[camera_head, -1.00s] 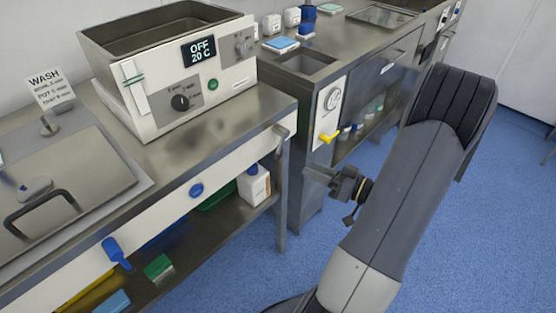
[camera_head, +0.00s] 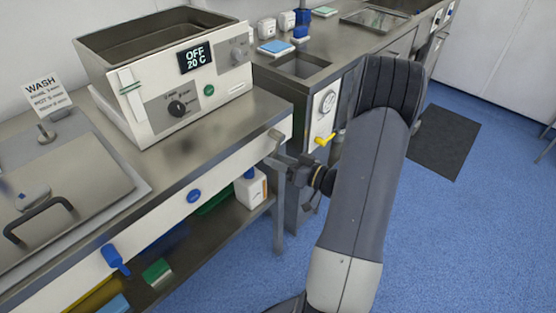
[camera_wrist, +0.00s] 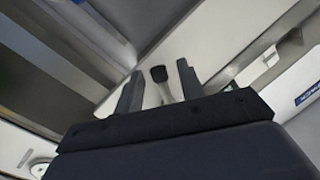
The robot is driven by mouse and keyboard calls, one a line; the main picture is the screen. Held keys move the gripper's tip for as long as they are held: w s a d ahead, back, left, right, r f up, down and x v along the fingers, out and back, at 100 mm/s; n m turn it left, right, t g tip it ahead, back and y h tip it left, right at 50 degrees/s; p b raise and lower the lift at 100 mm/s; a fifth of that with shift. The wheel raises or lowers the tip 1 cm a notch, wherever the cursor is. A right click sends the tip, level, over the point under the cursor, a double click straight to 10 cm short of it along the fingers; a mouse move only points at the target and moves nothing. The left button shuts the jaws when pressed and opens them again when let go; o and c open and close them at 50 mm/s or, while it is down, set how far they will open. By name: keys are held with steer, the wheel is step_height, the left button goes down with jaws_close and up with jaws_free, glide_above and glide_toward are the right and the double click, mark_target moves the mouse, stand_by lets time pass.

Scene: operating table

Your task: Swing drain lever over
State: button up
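A grey lever (camera_head: 277,134) sits on the white front panel of the left bench, at its right end. In the wrist view a lever with a dark tip (camera_wrist: 159,75) shows between the fingertips, apparently this one. My gripper (camera_head: 277,161) is just below and in front of it in the head view. In the wrist view my gripper (camera_wrist: 160,69) is open, one finger on each side of the lever's tip. I cannot tell whether they touch. A blue lever (camera_head: 115,259) hangs at the panel's left, and a yellow lever (camera_head: 324,139) is on the second bench.
A water bath (camera_head: 160,100) reading OFF 20 C stands on the left bench (camera_head: 225,125). A white bottle (camera_head: 250,188) stands on the shelf below. A bench leg (camera_head: 279,225) is below my gripper.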

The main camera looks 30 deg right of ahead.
steer(key=shift+c, duration=0.6)
jaws_close()
steer(key=shift+f, duration=0.1)
steer(key=d+n+b, duration=0.1)
steer(key=b, duration=0.4)
steer(key=n+b, duration=0.2)
steer(key=b, duration=0.4)
steer(key=w+d+n+b, duration=0.1)
steer(key=n+b, duration=0.1)
steer(key=b, duration=0.4)
steer(key=shift+d+f+g+h, duration=0.3)
steer(key=shift+d+h, duration=0.05)
steer(key=shift+h, duration=0.05)
steer(key=shift+r, duration=0.1)
